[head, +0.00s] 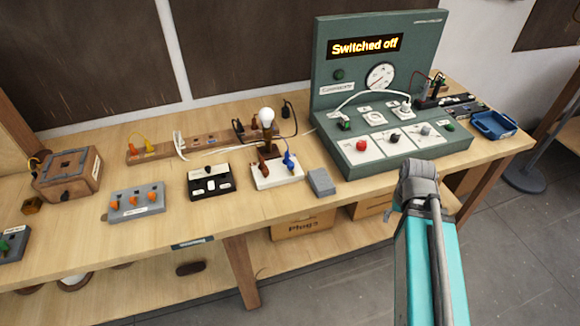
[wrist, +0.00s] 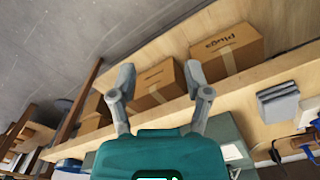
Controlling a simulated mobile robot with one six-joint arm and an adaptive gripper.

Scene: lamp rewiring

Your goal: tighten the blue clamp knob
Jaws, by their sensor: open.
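The blue clamp knob (head: 289,160) stands on the right side of the white lamp base (head: 277,175) in the head view. A brown knob (head: 263,170) stands to its left, and a lit-looking white bulb (head: 267,117) rises behind. In the wrist view a small blue part (wrist: 304,141) shows at the right edge; it seems to be the same knob, cut off and tilted. My gripper (wrist: 160,76) is open and empty, its two grey fingers spread toward the table's front edge, well apart from the knob. In the head view only my arm shows; the fingers cannot be made out.
A grey block (head: 321,182) lies right of the lamp base, and a black switch box (head: 210,182) lies left. The green test panel (head: 352,58) reads "Switched off". Cardboard boxes (head: 303,224) sit on the shelf below the tabletop. The floor before the bench is clear.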

